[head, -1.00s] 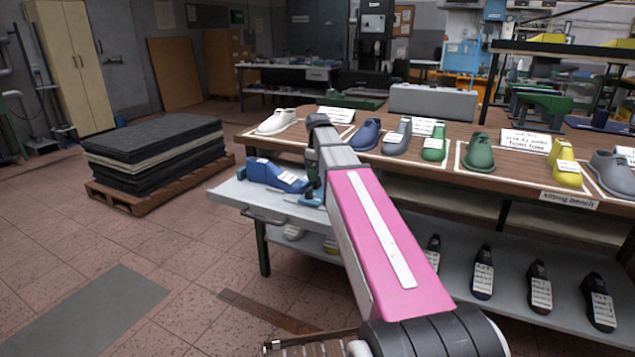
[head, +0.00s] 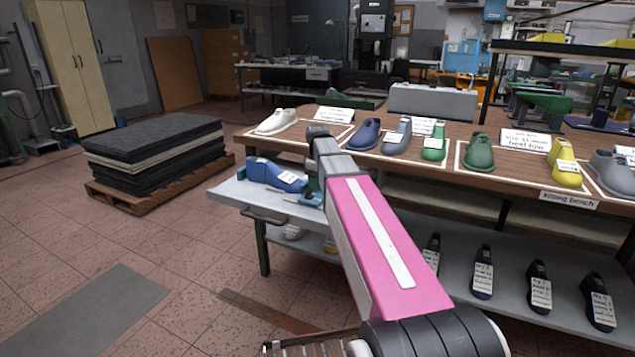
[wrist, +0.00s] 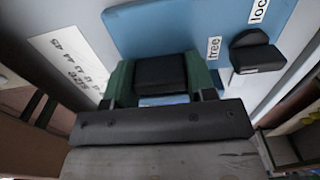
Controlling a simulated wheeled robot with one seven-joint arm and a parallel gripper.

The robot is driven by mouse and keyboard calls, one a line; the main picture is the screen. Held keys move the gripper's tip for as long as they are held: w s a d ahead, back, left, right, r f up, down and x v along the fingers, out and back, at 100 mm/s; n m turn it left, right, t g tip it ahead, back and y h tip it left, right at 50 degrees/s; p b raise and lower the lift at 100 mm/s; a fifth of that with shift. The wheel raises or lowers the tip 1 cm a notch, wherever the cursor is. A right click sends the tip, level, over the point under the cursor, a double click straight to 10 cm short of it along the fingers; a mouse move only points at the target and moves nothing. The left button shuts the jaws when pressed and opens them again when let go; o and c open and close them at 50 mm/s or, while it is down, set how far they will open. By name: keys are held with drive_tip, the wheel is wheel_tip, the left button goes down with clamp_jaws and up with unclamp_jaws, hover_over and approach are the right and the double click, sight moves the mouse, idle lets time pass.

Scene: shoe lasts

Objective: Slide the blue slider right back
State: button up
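In the head view, a long blue piece with white labels (head: 275,175) lies on the grey pull-out shelf, with a smaller blue part (head: 309,198) at its right end. My arm hides much of that end, and my gripper is hidden there. In the wrist view, a blue plate (wrist: 180,35) carries the labels "free" and "lock", with a black lever (wrist: 256,55) beside them.
A white size scale (wrist: 72,68) lies left of the blue plate. The kitting bench (head: 400,172) with several shoe lasts stands behind and to the right. A pallet stack of dark sheets (head: 155,150) stands left, with clear floor between.

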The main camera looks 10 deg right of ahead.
drive_tip(key=s+d, duration=0.1)
drive_tip(key=d, duration=0.1)
drive_tip(key=s+d, duration=0.2)
drive_tip(key=d, duration=0.1)
drive_tip(key=s+d, duration=0.2)
drive_tip(key=shift+s+d, duration=0.15)
drive_tip(key=o, duration=1.3)
drive_tip(key=shift+s+d, duration=0.1)
drive_tip(key=shift+r, duration=5.4)
